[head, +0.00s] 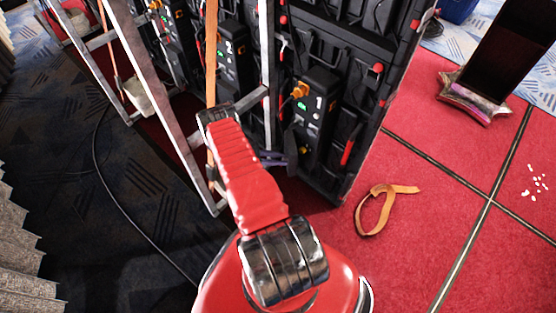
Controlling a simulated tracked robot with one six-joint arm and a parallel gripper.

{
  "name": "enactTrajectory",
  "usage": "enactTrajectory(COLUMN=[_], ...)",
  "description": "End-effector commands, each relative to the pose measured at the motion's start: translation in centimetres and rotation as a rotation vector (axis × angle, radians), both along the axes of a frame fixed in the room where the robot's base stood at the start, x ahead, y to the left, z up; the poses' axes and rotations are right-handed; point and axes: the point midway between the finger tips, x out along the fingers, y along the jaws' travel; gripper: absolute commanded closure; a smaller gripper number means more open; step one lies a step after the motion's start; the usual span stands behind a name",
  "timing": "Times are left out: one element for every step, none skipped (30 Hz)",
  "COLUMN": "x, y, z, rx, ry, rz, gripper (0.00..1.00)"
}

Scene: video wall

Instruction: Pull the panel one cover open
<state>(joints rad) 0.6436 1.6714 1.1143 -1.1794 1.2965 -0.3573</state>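Panel one (319,118) is the black unit marked "1" on the back of the video wall, at the centre right of the head view. It has a small green display and an orange plug on its left side. I cannot make out whether its cover is shut or ajar. What seems to be my gripper (277,159), dark with a purplish tint, is just left of the lower part of panel one. My red arm partly hides it. I cannot tell whether its fingers are apart or whether it touches the panel.
A second unit (229,55) marked "2" is left of panel one. Silver frame bars (165,95) and an orange strap (211,45) stand near my arm. A tan strap loop (372,212) lies on the red floor (420,240), which is mostly clear at the right. A dark stand (500,50) is upper right.

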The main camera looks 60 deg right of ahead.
Motion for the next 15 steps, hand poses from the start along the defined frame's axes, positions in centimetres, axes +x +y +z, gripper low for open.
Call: enactTrajectory(x=[-0.01, -0.01, -0.01, 0.00, 0.00, 0.00, 0.01, 0.01, 0.00, 0.01, 0.01, 0.01, 0.02, 0.02, 0.02], y=[-0.01, -0.02, -0.03, -0.04, -0.05, -0.05, -0.06, -0.07, -0.07, -0.08, -0.08, -0.09, -0.09, -0.09, -0.10], z=[-0.01, -0.01, 0.00, 0.00, 0.00, 0.00, 0.00, 0.00, -0.01, 0.00, 0.00, 0.01, 0.04, 0.07, 0.15], rx=[0.000, 0.000, 0.000, 0.000, 0.000, 0.000, 0.000, 0.000, 0.000, 0.000, 0.000, 0.000, 0.000, 0.000, 0.000], ry=[0.000, 0.000, 0.000, 0.000, 0.000, 0.000, -0.001, -0.001, -0.002, -0.002, -0.002, -0.002, -0.002, -0.002, -0.002], rz=[0.000, 0.000, 0.001, 0.001, 0.001, 0.001, 0.001, 0.001, 0.001, 0.001, 0.001, 0.001, 0.001, 0.001, 0.001], gripper=[0.73, 0.71, 0.69, 0.66, 0.64, 0.63, 0.63, 0.63, 0.63, 0.63, 0.63, 0.63, 0.63, 0.63, 0.63])
